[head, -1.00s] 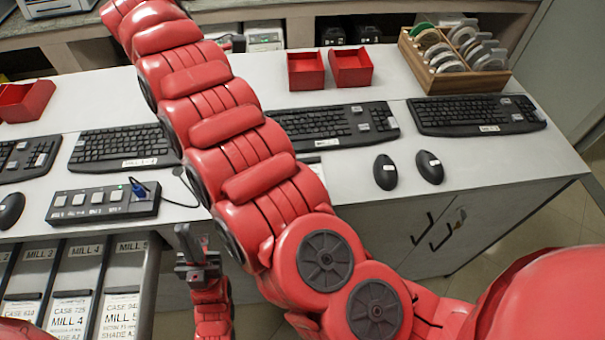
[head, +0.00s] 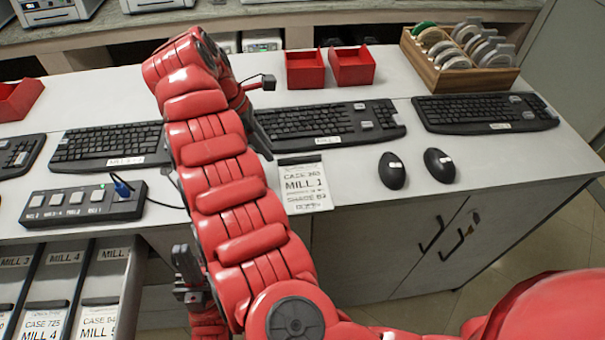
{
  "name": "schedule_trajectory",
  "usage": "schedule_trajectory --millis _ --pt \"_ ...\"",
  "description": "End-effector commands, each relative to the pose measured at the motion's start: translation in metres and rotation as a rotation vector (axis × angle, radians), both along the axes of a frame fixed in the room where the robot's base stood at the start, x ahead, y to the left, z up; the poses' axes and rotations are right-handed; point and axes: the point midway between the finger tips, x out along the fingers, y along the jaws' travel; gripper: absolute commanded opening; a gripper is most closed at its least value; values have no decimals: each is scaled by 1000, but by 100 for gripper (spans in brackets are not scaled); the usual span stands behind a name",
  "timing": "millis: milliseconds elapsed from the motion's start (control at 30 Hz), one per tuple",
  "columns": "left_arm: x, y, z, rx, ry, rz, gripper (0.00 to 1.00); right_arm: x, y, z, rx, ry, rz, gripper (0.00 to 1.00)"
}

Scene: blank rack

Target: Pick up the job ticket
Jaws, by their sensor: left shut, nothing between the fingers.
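A white job ticket (head: 304,188) printed "MILL 1" lies at the front edge of the bench, below the middle keyboard, with a dark strip along its top. My right arm crosses the middle of the view and bends over at its top. Its gripper (head: 260,138) points down just left of the ticket's top, apart from it, and is partly hidden by the arm, so its jaw state is unclear. My left gripper (head: 187,268) is low in front of the bench, left of my right arm, shut and empty. Other tickets (head: 46,322) sit in the rack slots at lower left.
Several keyboards (head: 325,122) line the bench, with two black mice (head: 392,171) right of the ticket. A switch box (head: 82,203) with a blue plug and cable is at left. Red bins (head: 352,66) and a wooden disc holder (head: 460,70) stand behind.

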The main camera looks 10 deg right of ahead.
Motion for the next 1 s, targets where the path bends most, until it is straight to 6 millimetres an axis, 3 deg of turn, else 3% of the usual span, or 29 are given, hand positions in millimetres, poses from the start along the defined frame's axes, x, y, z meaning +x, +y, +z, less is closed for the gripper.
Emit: schedule_trajectory --millis 300,533,733,1000 --pt "0 0 16 0 0 0 0 0 -16 -34 -3 -1 1 35" --pt "0 0 15 0 0 0 0 0 -16 -37 -1 -2 2 35" --pt "0 0 15 0 0 0 0 0 -16 -37 -1 -1 2 1" --pt "0 0 15 0 0 0 0 0 -16 -37 -1 -1 2 0"
